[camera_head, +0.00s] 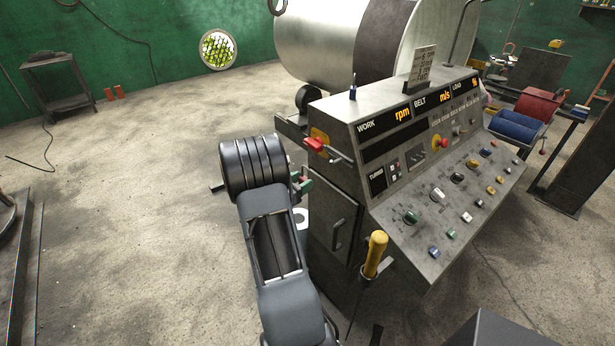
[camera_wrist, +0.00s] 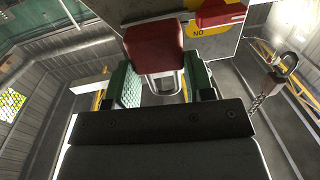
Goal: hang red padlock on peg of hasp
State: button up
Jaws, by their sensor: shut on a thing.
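The red padlock (camera_wrist: 152,47) shows in the wrist view, its red body beyond the fingertips and its pale metal shackle back toward my gripper. My gripper (camera_wrist: 162,85) is shut on it between two green finger pads. In the head view my gripper (camera_head: 300,183) is beside the console's left end, below the red handle; the padlock is hard to make out there. The red handle (camera_wrist: 220,14) sits on a yellow plate (camera_wrist: 204,30) close behind the padlock, with a thin metal bar beside it. I cannot clearly tell the hasp's peg; padlock and bar look apart.
The console (camera_head: 350,125) with several knobs stands right of my arm. A yellow-handled lever (camera_head: 375,254) rises at its front. A second, metallic padlock (camera_wrist: 272,82) hangs by a chain at the right of the wrist view. The floor to the left is open.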

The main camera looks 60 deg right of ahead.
jog(key=shift+s+d+r+m+g, duration=0.3)
jog(key=shift+s+g, duration=0.1)
jog(key=shift+s, duration=0.1)
jog(key=shift+s+d+r+m+g, duration=0.15)
jog(key=shift+s+d+m+g, duration=0.15)
jog(key=shift+s+g, duration=0.15)
jog(key=shift+f+b+x, duration=0.2)
jog(key=shift+b+x, duration=0.15)
jog(key=shift+x, duration=1.1)
jog(key=shift+f+b+x, duration=0.2)
jog(key=shift+b+x, duration=0.15)
jog(key=shift+x, duration=1.15)
